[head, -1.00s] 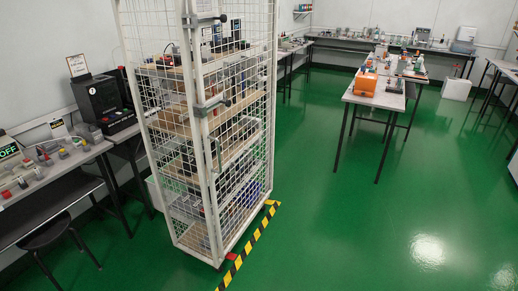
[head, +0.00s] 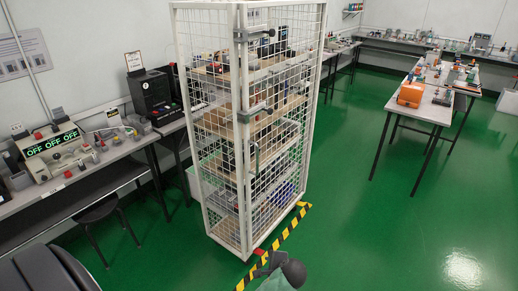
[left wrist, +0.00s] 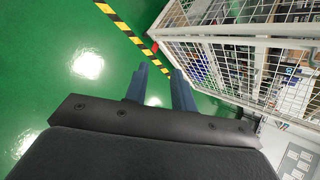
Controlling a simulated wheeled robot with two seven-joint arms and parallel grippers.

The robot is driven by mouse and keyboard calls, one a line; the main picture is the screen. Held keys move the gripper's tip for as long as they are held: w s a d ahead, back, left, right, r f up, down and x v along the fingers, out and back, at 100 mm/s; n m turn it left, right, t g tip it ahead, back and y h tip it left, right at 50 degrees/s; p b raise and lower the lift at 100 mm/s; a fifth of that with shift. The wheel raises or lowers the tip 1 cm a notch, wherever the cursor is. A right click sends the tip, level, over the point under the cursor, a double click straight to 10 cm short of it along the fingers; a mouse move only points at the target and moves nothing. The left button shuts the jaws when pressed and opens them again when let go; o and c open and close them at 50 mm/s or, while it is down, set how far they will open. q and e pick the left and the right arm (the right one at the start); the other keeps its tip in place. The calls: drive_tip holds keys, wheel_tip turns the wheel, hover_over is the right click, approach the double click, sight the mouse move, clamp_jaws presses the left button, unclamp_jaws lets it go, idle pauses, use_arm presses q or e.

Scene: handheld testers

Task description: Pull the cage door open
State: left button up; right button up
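The tall white mesh cage (head: 207,180) stands upright in the middle of the head view. Its door (head: 309,110) seems to be the mesh panel right of the near corner post, and it looks closed. Dark latches (head: 262,34) and a grey upright handle (head: 253,160) sit along that post. My left gripper (head: 270,262) shows low in the head view, in front of the cage's base and apart from the handle. In the left wrist view its two blue-grey fingers (left wrist: 159,70) are spread with nothing between them. My right gripper is not seen.
Yellow-black tape (head: 285,240) marks the floor in front of the cage. A bench with testers (head: 75,175) and a dark stool (head: 100,210) stand at the left. A table with an orange device (head: 411,94) stands at the right. Green floor (head: 390,240) between is clear.

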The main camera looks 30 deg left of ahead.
use_arm(q)
drive_tip(key=w+a+r+m+y+p, duration=0.3)
drive_tip(key=w+a+r+m+y, duration=0.2)
drive_tip(key=w+a+r, duration=0.55)
drive_tip(key=w+a+r+m+y+p, duration=0.4)
drive_tip(key=w+a+r+y, duration=0.1)
drive_tip(key=w+r, duration=0.95)
drive_tip(key=shift+m+t, duration=0.3)
drive_tip(key=shift+t, duration=0.1)
drive_tip(key=shift+f+p+x, duration=0.2)
drive_tip(key=shift+p+x, duration=0.3)
drive_tip(key=shift+x, duration=0.8)
drive_tip(key=shift+f+p+x, duration=0.15)
drive_tip(key=shift+p+x, duration=0.4)
drive_tip(key=shift+x, duration=0.7)
drive_tip(key=shift+f+p+x, duration=0.2)
drive_tip(key=shift+p+x, duration=0.3)
drive_tip(key=shift+x, duration=0.8)
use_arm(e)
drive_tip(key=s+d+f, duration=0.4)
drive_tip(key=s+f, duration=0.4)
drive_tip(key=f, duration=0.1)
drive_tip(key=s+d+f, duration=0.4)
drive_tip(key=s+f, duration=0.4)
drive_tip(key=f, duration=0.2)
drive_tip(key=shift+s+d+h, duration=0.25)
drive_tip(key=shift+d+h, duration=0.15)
use_arm(q)
drive_tip(key=shift+w, duration=0.15)
clamp_jaws()
